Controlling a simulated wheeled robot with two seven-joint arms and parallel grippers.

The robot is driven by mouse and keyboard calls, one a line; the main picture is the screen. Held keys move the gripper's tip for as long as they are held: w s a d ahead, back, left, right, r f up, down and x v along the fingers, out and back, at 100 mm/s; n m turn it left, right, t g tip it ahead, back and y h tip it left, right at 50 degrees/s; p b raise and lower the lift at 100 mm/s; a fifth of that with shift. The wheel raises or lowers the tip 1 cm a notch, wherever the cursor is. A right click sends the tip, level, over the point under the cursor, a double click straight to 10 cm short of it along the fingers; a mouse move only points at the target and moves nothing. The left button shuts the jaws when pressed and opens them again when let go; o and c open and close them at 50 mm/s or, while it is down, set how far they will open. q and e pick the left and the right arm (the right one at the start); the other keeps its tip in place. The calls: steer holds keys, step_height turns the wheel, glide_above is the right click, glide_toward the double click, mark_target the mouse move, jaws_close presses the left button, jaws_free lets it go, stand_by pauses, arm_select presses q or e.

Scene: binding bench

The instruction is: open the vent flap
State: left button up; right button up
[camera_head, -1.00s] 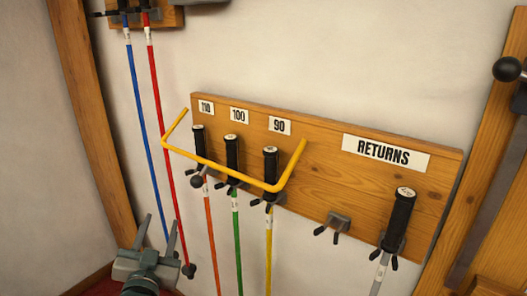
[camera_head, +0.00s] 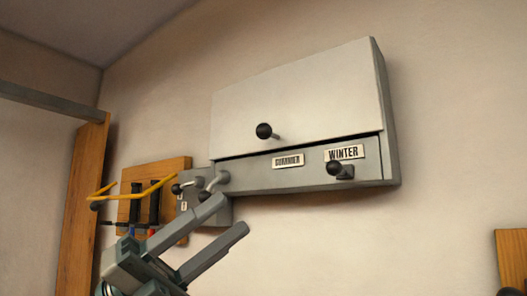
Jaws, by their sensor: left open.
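The vent is a grey box on the wall. Its pale front flap (camera_head: 310,95) hangs down over the front, with a thin dark gap along its lower edge; it looks shut. A black knob (camera_head: 264,131) on a short stem sticks out near the flap's lower left. On the grey strip below are a label that seems to read SUMMER (camera_head: 288,161) and a WINTER label (camera_head: 344,153). A second black knob (camera_head: 335,168) sits just under WINTER. My left gripper (camera_head: 232,217) is open and empty, below and left of the flap, apart from its knob. My right gripper is out of view.
A small grey box with hooked levers (camera_head: 214,183) adjoins the vent's lower left, close behind my left fingers. A wooden rack (camera_head: 168,168) with a yellow bar (camera_head: 150,190) is farther left. A wooden board (camera_head: 511,250) stands at lower right. The wall right of the vent is bare.

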arm_select(q)
step_height(320, 180, up, 5)
steer(key=s+d+m+t+y, duration=0.1)
steer(key=s+d+m+y, duration=0.1)
steer(key=s+m+y, duration=0.15)
steer(key=n+t+y, duration=0.4)
steer(key=t+y, duration=0.5)
steer(key=t, duration=0.1)
glide_toward(257, 128)
steer(key=v, duration=0.6)
steer(key=shift+d+f, duration=0.1)
steer(key=shift+f, duration=0.25)
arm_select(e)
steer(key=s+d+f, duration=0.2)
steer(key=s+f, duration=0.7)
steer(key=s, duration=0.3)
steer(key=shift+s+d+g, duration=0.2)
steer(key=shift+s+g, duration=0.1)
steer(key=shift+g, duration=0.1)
arm_select(q)
steer(key=shift+d, duration=0.15)
